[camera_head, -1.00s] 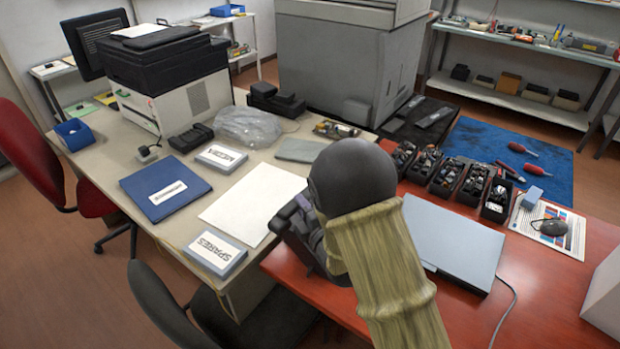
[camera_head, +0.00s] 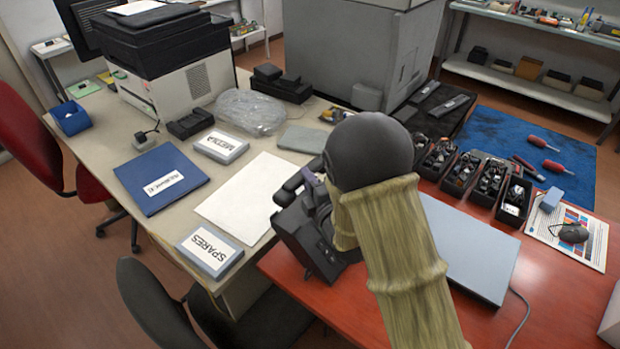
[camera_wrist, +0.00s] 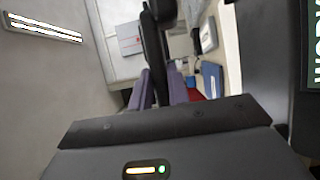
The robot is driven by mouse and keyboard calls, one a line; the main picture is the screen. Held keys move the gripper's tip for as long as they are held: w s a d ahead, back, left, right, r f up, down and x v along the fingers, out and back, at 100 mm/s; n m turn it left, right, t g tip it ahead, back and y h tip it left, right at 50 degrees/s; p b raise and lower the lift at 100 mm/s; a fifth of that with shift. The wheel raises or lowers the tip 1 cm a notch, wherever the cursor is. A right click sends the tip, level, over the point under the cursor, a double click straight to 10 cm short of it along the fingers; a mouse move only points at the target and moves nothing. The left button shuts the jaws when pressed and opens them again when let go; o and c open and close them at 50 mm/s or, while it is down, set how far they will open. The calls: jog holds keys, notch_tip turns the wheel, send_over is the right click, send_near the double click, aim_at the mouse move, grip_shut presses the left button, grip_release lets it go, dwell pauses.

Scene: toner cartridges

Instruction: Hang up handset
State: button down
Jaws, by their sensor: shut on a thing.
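A black desk phone base (camera_head: 308,238) sits at the left end of the red table in the head view, partly covered by my arm. A dark handset (camera_head: 290,187) shows above its far side. My gripper (camera_head: 318,188) is mostly hidden behind my arm; only a bit of purplish finger shows there. In the wrist view, the purplish fingers of my gripper (camera_wrist: 160,88) close around the dark handset (camera_wrist: 155,45), which runs upward between them. I cannot tell whether the handset touches the base.
A closed grey laptop (camera_head: 470,245) lies right of my arm. White paper (camera_head: 245,200), a SPARES box (camera_head: 208,252) and a blue binder (camera_head: 160,178) lie on the beige desk to the left. Black parts bins (camera_head: 463,172) stand behind the laptop. A dark chair (camera_head: 155,310) stands in front.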

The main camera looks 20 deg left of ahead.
jog(key=shift+w+d+f+b, duration=0.1)
jog(key=shift+f+b, duration=0.75)
jog(key=shift+f, duration=0.85)
jog(key=shift+w+f+b, duration=0.1)
jog(key=shift+f+b, duration=0.7)
jog(key=shift+f, duration=0.85)
